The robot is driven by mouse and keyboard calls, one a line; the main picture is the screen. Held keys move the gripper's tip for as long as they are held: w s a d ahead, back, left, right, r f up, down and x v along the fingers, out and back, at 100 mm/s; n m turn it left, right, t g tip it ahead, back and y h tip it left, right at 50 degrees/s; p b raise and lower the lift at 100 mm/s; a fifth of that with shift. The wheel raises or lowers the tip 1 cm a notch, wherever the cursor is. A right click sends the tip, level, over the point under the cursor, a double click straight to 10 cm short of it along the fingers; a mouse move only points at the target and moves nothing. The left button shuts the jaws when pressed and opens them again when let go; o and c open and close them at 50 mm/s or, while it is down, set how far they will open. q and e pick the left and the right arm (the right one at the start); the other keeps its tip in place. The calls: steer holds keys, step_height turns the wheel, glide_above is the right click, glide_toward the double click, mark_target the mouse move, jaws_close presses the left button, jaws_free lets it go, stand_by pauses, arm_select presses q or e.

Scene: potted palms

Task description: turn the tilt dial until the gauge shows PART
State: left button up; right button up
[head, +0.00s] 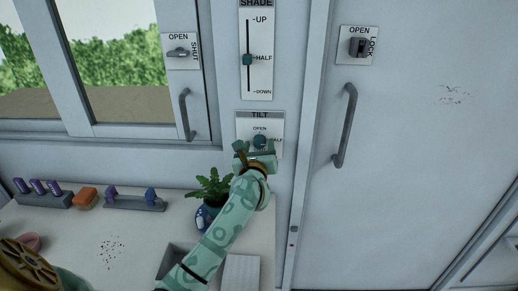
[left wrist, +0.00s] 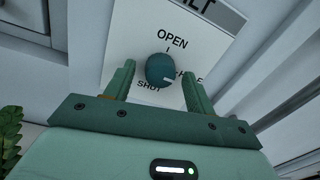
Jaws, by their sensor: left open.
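The tilt dial (head: 260,141) is a dark teal round knob on a white plate headed TILT (head: 260,115), low on the wall beside the door. In the left wrist view the dial (left wrist: 159,66) has a white mark pointing right and slightly down, toward a word partly hidden by a finger. OPEN is above the knob and SHUT below it; I see no word PART. My left gripper (head: 255,150) is open, its fingers (left wrist: 158,84) on either side of the dial. Contact cannot be told. My right gripper is not in view.
Above is the SHADE slider (head: 247,60), at HALF. A window handle (head: 187,114) is left, a door handle (head: 345,125) and LOCK knob (head: 358,47) right. Below my arm, a potted plant (head: 213,184) stands on the counter (head: 130,235) near a grey tray (head: 176,258).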

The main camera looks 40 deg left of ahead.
arm_select(q)
steer(key=c, duration=1)
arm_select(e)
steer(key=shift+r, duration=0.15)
arm_select(q)
steer(key=shift+r+m+p, duration=0.25)
steer(key=shift+m+p, duration=0.45)
steer(key=shift+p, duration=0.25)
steer(key=m+p, duration=0.7)
steer(key=shift+r, duration=0.1)
steer(key=m+p, duration=0.4)
steer(key=shift+g, duration=0.4)
steer(key=shift+d+f+m+y+p, duration=0.15)
steer(key=shift+m+p, duration=0.5)
steer(key=shift+m, duration=0.5)
steer(key=shift+a+f+m+y+p, duration=0.15)
steer(key=shift+m+p, duration=0.45)
steer(key=shift+m, duration=0.55)
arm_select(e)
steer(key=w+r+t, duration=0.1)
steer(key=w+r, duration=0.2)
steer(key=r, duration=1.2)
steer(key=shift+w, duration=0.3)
arm_select(q)
steer(key=shift+d, duration=0.1)
